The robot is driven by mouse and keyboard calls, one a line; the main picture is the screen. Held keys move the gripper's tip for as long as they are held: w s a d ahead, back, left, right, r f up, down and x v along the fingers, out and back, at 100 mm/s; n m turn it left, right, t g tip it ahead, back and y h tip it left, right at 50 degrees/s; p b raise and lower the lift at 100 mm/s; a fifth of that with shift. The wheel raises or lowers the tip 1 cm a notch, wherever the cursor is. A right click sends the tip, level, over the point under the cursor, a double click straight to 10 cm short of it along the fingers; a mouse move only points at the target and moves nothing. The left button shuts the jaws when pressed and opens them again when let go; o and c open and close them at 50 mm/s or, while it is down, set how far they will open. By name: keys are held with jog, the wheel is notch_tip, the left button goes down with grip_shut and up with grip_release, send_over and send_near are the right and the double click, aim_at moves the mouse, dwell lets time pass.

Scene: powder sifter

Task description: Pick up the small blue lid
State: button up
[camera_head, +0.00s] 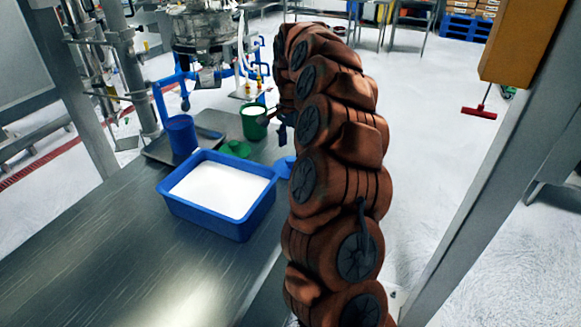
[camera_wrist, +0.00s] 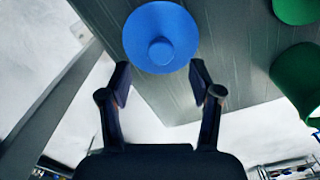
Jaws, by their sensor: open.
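The small blue lid (camera_wrist: 160,32) is a round disc with a raised knob in its middle, lying on the metal table in the wrist view. My gripper (camera_wrist: 161,82) is open, its two dark fingers spread just below the lid in that view, and nothing is between the fingertips. In the head view the blue lid (camera_head: 284,166) shows only in part, beside the table's right edge; my brown arm hides the rest. My gripper in the head view is mostly hidden behind the arm, near the green cup.
A blue tub (camera_head: 218,218) of white powder stands on the table (camera_head: 120,260). Behind it are a green lid (camera_head: 235,149), a green cup (camera_head: 253,122) of white powder and a blue cup (camera_head: 181,134) by a metal tray (camera_head: 158,151). The table's front left is clear.

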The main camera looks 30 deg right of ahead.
aim_at(290, 158)
jog(key=shift+a+f+p, duration=0.15)
jog(key=shift+f+p, duration=0.7)
jog(key=shift+f, duration=1.85)
grip_shut()
